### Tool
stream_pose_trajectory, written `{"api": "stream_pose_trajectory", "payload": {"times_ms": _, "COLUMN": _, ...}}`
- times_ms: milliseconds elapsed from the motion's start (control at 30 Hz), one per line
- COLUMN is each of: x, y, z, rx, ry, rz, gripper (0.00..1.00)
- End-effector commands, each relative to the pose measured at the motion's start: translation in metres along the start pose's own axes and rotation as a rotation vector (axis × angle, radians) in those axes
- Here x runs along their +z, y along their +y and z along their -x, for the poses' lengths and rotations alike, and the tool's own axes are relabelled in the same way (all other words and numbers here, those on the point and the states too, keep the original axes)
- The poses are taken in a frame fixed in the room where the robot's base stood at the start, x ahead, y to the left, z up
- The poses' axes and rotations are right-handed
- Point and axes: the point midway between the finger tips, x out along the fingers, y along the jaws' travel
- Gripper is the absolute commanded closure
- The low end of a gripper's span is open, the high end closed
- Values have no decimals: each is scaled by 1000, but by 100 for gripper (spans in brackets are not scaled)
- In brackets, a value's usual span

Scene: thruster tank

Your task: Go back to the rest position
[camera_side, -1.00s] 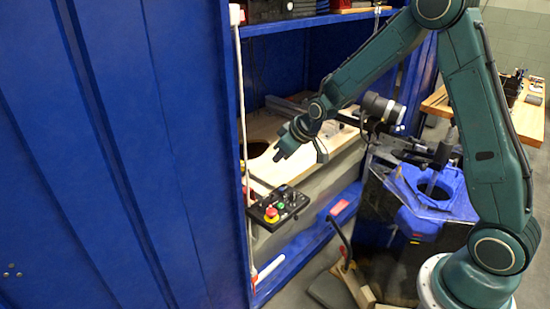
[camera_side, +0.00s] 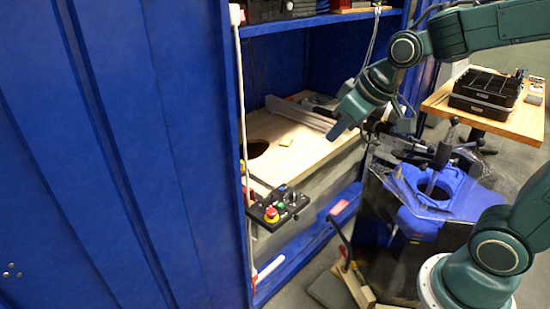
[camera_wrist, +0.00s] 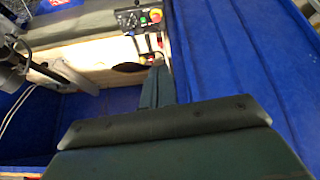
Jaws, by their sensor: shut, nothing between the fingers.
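My gripper (camera_side: 338,131) is shut and empty in the side view. It hangs in the air at the front opening of the blue cabinet, to the right of the wooden work board. In the wrist view its closed fingers (camera_wrist: 157,82) point up the picture, with the board and cabinet floor beyond.
The blue cabinet (camera_side: 130,150) fills the left. Its wooden board (camera_side: 300,150) has a round hole and a small yellowish piece. A control box (camera_side: 280,205) with a red button sits at its front edge. A blue-topped machine (camera_side: 425,205) stands right; a black tray (camera_side: 485,92) rests on a table behind.

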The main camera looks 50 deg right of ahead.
Motion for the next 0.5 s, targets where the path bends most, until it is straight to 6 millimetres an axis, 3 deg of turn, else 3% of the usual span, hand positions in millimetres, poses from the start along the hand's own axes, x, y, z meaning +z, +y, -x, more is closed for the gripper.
{"api": "stream_pose_trajectory", "payload": {"times_ms": 200, "x": 36, "y": -9, "z": 38, "rx": 7, "ry": -9, "rz": -28, "gripper": 100}}
{"api": "stream_pose_trajectory", "payload": {"times_ms": 500, "x": 88, "y": -18, "z": 74, "rx": 14, "ry": -27, "rz": -73, "gripper": 100}}
